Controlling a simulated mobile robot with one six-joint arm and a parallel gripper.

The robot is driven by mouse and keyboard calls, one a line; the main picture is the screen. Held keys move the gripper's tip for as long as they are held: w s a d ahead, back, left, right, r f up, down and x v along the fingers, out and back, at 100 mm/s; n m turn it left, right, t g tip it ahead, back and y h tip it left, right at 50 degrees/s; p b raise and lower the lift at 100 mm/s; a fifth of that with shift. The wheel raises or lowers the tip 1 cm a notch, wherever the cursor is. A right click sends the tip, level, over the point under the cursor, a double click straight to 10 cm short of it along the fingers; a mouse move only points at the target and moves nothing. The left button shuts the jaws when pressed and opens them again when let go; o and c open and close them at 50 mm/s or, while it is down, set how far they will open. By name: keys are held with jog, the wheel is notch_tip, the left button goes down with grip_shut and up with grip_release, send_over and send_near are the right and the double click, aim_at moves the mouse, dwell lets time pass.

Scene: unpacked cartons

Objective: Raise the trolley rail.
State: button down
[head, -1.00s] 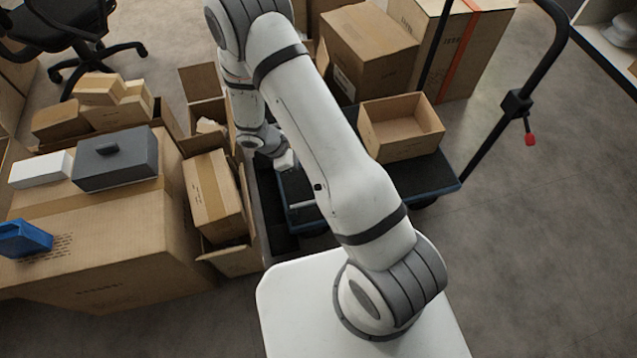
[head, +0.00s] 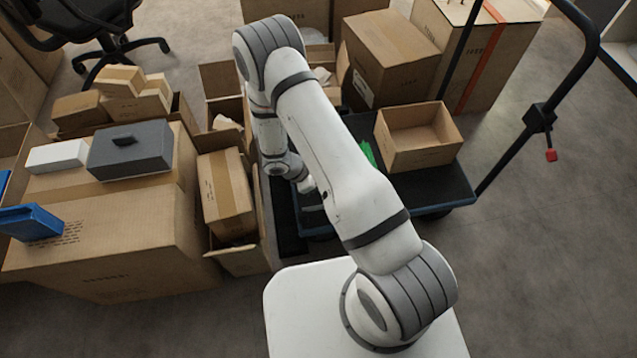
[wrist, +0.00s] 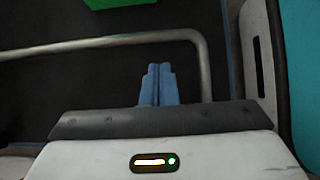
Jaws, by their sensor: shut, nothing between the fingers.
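The trolley (head: 440,195) has a dark deck with a blue edge and stands at centre right in the head view. In the wrist view a bent grey metal tube, the trolley rail (wrist: 110,41), runs across the dark deck and turns down at the right. My gripper (wrist: 158,70) is shut and empty. Its blue fingers point into the space inside the rail's bend, with their tips just below the crossbar in the picture. I cannot tell whether they touch the rail. In the head view my arm hides the fingers and most of the rail.
An open carton (head: 418,140) and a green item (head: 367,153) are on the deck. The trolley's black push handle (head: 540,115) rises at the right. Cartons crowd the left, including a tall narrow one (head: 226,195) near my arm. The floor at right is clear.

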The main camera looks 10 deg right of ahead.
jog(key=b+x, duration=0.1)
jog(key=x, duration=0.5)
jog(key=shift+b, duration=0.35)
jog(key=shift+r, duration=0.15)
jog(key=shift+r+h, duration=0.2)
jog(key=shift+h, duration=0.2)
